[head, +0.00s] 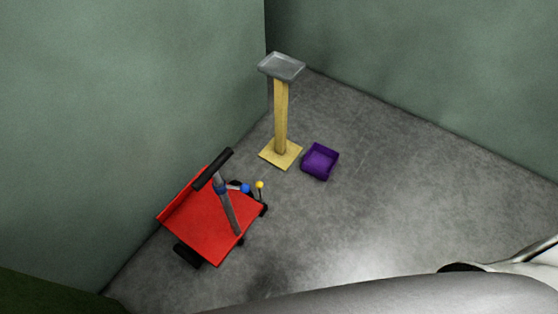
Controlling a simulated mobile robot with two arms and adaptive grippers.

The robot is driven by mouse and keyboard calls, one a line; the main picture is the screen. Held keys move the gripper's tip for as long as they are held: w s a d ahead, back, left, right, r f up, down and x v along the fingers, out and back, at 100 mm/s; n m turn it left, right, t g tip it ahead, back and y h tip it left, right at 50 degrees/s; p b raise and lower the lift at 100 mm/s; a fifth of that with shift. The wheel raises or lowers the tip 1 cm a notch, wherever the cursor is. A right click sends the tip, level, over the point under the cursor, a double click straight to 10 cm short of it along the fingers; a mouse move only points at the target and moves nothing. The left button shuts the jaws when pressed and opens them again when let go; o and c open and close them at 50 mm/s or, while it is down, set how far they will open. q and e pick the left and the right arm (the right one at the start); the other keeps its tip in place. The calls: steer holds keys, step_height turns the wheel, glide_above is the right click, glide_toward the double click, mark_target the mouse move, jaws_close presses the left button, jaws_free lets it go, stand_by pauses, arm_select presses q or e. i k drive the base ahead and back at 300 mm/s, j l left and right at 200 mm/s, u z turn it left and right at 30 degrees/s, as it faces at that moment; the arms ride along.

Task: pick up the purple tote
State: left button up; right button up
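The purple tote (320,161) is a small open-topped box. It sits upright on the grey floor near the corner of the room, just right of a wooden stand. Its inside looks empty from here. Nothing is touching it that I can see. Neither of my grippers shows in the head view. Only grey, rounded parts, likely of my own body, show along the bottom edge and lower right, well apart from the tote.
The wooden stand (281,117) with a grey tray (282,66) on top stands beside the tote. A red cart (205,231) with a black-gripped handle is at the left, near small blue and yellow balls. Green walls meet behind. The floor (400,190) to the right is clear.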

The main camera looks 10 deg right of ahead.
mark_target(320, 162)
steer(key=i+l+u, duration=0.15)
steer(key=l+u, duration=0.15)
steer(key=u, duration=0.2)
steer(key=i+l+u, duration=0.1)
steer(key=l+u, duration=0.65)
steer(key=u, duration=0.2)
steer(key=l+u, duration=0.45)
steer(key=k+l+u, duration=0.15)
steer(key=l, duration=0.25)
steer(key=l+u, duration=0.1)
steer(key=l, duration=0.3)
steer(key=k+l+u, duration=0.15)
steer(key=l, duration=0.25)
steer(key=k+l+u, duration=0.1)
steer(key=l, duration=0.3)
steer(key=k+l+u, duration=0.15)
steer(key=l, duration=0.2)
steer(key=k+l+u, duration=0.1)
steer(key=l, duration=0.25)
steer(key=k, duration=0.1)
